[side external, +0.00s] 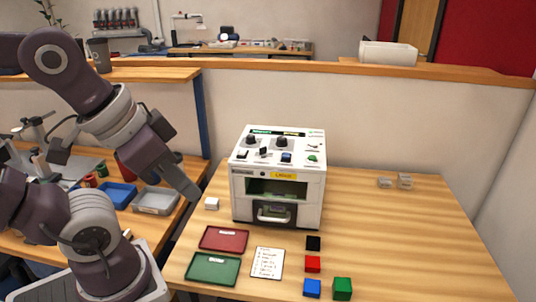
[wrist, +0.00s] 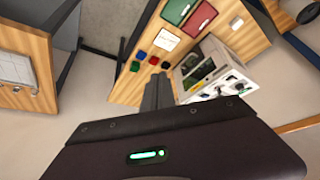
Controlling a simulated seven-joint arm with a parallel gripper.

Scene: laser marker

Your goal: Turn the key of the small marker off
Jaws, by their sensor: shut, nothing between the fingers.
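The small marker (side external: 277,182) is a white box on the wooden table, with a yellow label, a front window and a handle below it. Its sloped top panel carries two round black knobs, a small dark upright control (side external: 264,152), a blue control (side external: 286,157) and a green button (side external: 312,158). I cannot tell for sure which of these is the key. The marker also shows tilted in the wrist view (wrist: 208,66). My gripper (side external: 193,193) is shut and empty, to the left of the marker and apart from it. Its fingers show in the wrist view (wrist: 158,90).
A red tray (side external: 223,239), a green tray (side external: 213,269) and a white printed sheet (side external: 267,262) lie before the marker. Black, red, blue and green blocks (side external: 342,288) sit to their right. A small white block (side external: 211,203) lies near my gripper. The table's right side is mostly clear.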

